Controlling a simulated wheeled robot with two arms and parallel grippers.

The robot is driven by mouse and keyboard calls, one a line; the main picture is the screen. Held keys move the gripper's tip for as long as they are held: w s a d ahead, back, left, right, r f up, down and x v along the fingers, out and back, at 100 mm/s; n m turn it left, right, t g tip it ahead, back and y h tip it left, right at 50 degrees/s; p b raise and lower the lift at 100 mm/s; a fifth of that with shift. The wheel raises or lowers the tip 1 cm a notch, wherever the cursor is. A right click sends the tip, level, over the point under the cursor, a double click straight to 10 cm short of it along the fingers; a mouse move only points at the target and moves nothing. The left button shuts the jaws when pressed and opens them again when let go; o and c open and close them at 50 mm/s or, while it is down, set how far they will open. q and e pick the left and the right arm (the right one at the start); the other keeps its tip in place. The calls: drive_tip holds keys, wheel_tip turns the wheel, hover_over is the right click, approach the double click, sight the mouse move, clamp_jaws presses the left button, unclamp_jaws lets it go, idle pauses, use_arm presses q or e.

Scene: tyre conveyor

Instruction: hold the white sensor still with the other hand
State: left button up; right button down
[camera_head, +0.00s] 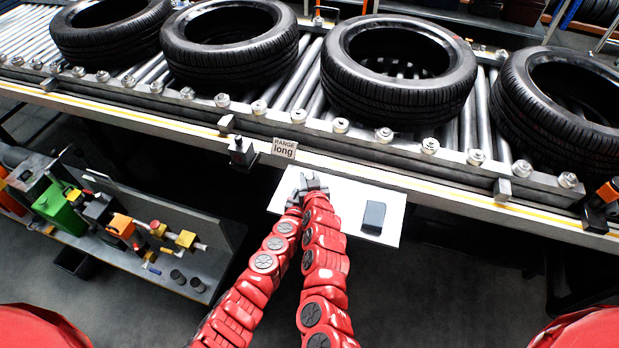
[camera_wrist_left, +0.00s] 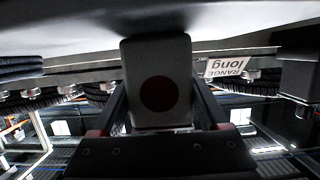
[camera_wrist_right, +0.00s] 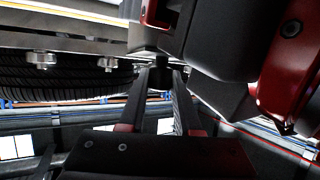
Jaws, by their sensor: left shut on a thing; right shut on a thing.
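The white sensor (camera_wrist_left: 158,88) shows in the left wrist view as a pale box with a dark round spot. It sits between the fingers of my left gripper, which is shut on it. In the right wrist view my right gripper (camera_wrist_right: 161,80) is shut on a small dark part (camera_wrist_right: 160,69); I cannot tell whether this belongs to the sensor. In the head view my left gripper (camera_head: 296,197) and right gripper (camera_head: 314,183) are close together over the white board (camera_head: 340,208). The sensor is hard to make out there.
A dark block (camera_head: 374,217) lies on the right of the board. The roller conveyor (camera_head: 290,88) with several tyres (camera_head: 398,80) runs behind it, with a "RANGE long" sign (camera_head: 284,148) on its edge. A bench (camera_head: 190,262) with coloured tools stands at left.

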drive_tip(key=c, duration=0.9)
unclamp_jaws()
drive_tip(key=shift+w+d+r, duration=0.1)
drive_tip(key=shift+w+r, duration=0.05)
drive_tip(key=shift+r, duration=0.15)
drive_tip(key=shift+o, duration=1.4)
drive_tip(key=shift+f, duration=0.15)
drive_tip(key=shift+s, duration=0.55)
drive_tip(key=v, duration=1.1)
